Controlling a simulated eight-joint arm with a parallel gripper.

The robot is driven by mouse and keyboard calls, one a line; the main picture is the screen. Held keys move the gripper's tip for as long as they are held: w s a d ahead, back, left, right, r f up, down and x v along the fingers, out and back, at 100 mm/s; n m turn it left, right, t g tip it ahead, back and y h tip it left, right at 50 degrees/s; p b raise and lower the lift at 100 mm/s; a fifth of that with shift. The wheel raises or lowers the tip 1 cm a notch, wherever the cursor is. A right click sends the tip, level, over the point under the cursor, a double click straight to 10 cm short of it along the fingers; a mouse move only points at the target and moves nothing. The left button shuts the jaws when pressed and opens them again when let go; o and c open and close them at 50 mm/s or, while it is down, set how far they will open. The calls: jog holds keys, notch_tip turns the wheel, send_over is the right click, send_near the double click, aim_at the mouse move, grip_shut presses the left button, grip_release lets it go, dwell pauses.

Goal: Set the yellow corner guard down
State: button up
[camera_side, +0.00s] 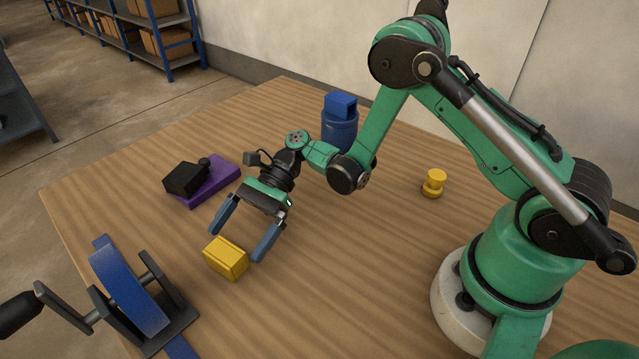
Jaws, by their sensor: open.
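The yellow corner guard (226,257) looks like a small yellow block and rests on the wooden table (330,290). My gripper (239,246) is open, with one blue-grey finger to the left of the block and the other to its right. The fingertips are close to the block, and a gap shows between each finger and it. I cannot tell how high the fingertips are above the table. The block's underside is hidden.
A purple base with a black part (205,182) lies at the left. A blue strap device with a crank (130,290) stands at the front left. A blue canister (340,125) stands behind my arm. A yellow knob-shaped piece (433,183) sits at the right. The front middle is clear.

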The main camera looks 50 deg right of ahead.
jog(key=v, duration=0.4)
jog(key=shift+d+r, duration=0.2)
jog(key=shift+d, duration=0.15)
jog(key=shift+w+d+r, duration=0.15)
jog(key=shift+r, duration=0.1)
jog(key=r+h, duration=0.1)
jog(key=r+n+t+h, duration=0.2)
jog(key=shift+w+d+r, duration=0.3)
jog(key=shift+d, duration=0.05)
jog(key=s+d+r+n+t+h, duration=0.6)
jog(key=d+n+h, duration=0.3)
jog(key=n, duration=0.5)
jog(key=shift+s+r+t+h, duration=0.3)
jog(key=shift+s+t+h, duration=0.2)
jog(key=shift+s+h, duration=0.3)
